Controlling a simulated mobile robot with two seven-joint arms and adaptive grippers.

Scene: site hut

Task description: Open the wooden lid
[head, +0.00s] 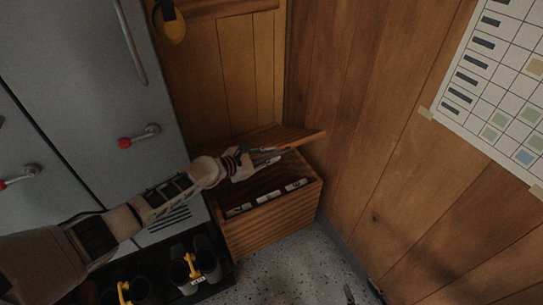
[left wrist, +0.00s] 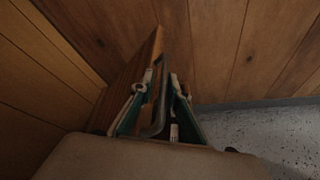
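A wooden box (head: 270,231) stands on the floor in the corner. Its wooden lid (head: 310,136) is tilted up at the back, with the box's inside partly visible. The lid also shows in the left wrist view (left wrist: 133,70), with a dark curved handle (left wrist: 162,105) on it. My left gripper (head: 277,156) is at the raised lid. In the left wrist view its fingers (left wrist: 161,84) stand apart on either side of the handle, with gaps visible. What may be tips of my right gripper (head: 361,292) show at the bottom edge; the rest is out of frame.
White-labelled items (head: 268,197) stand in the box near its front. A grey cabinet (head: 95,80) with red-knobbed handles is at the left. Boots (head: 205,258) with yellow tags stand on a dark tray before it. A wooden wall (head: 375,120) rises close behind and right. Speckled floor (head: 295,265) is clear in front.

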